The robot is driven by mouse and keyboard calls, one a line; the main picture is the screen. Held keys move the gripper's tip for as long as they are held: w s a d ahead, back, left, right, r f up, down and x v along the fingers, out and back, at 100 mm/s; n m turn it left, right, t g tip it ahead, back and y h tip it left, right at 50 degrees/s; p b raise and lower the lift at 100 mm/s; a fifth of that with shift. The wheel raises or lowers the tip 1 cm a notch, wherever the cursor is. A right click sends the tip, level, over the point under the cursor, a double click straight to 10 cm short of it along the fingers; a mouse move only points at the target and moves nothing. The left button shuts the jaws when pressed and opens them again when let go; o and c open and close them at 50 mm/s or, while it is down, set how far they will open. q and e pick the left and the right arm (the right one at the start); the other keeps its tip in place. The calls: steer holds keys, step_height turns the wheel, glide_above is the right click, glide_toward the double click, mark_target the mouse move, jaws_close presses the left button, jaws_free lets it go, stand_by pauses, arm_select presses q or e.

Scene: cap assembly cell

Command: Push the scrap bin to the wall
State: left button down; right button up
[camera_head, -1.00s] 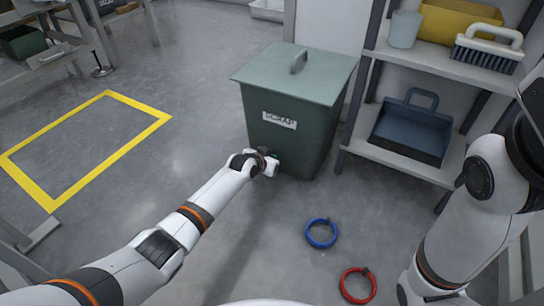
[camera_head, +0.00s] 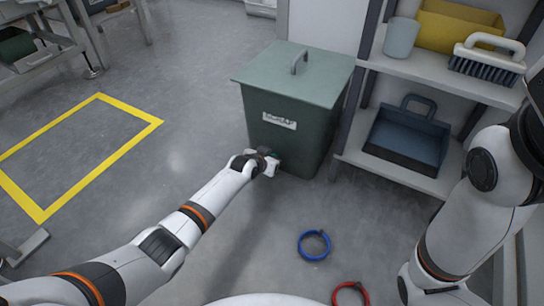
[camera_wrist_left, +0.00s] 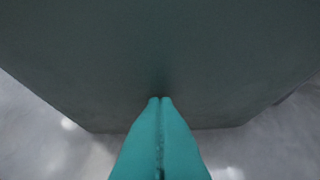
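The scrap bin (camera_head: 290,135) is a dark green tapered box with a lid, a grey handle and a white label. It stands upright on the floor, just left of the shelf and in front of the pale wall (camera_head: 328,22). The lid hides any gap behind it. My left gripper (camera_head: 272,162) is at the bin's lower front face. In the left wrist view its two fingers (camera_wrist_left: 160,100) are closed together, tips at or against the bin's face (camera_wrist_left: 160,60), with nothing between them. My right arm shows at the right edge; its gripper is out of view.
The shelf (camera_head: 395,170) beside the bin holds a blue dustpan (camera_head: 408,135), a brush (camera_head: 487,60), a yellow container (camera_head: 450,27) and a grey cup (camera_head: 401,38). Blue (camera_head: 313,245) and red (camera_head: 350,292) rings lie on the floor. A yellow floor outline (camera_head: 130,110) is empty.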

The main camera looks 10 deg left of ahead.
mark_target(276, 151)
arm_select(q)
steer(key=shift+w+d+f+b, duration=0.15)
steer(key=shift+w+b, duration=0.2)
steer(key=shift+b, duration=0.25)
steer(key=shift+w+d+b, duration=0.15)
steer(key=shift+w+b, duration=0.35)
steer(key=shift+b, duration=0.1)
steer(key=shift+w+d+b, duration=0.15)
steer(key=shift+w+b, duration=0.35)
steer(key=shift+b, duration=0.1)
steer(key=shift+w+d, duration=0.15)
steer(key=shift+w, duration=0.15)
steer(key=shift+w+d+r, duration=0.1)
steer(key=shift+w+d, duration=0.1)
steer(key=shift+w, duration=0.4)
steer(key=shift+w+d+r, duration=0.1)
steer(key=shift+w+d, duration=0.1)
steer(key=shift+w, duration=0.35)
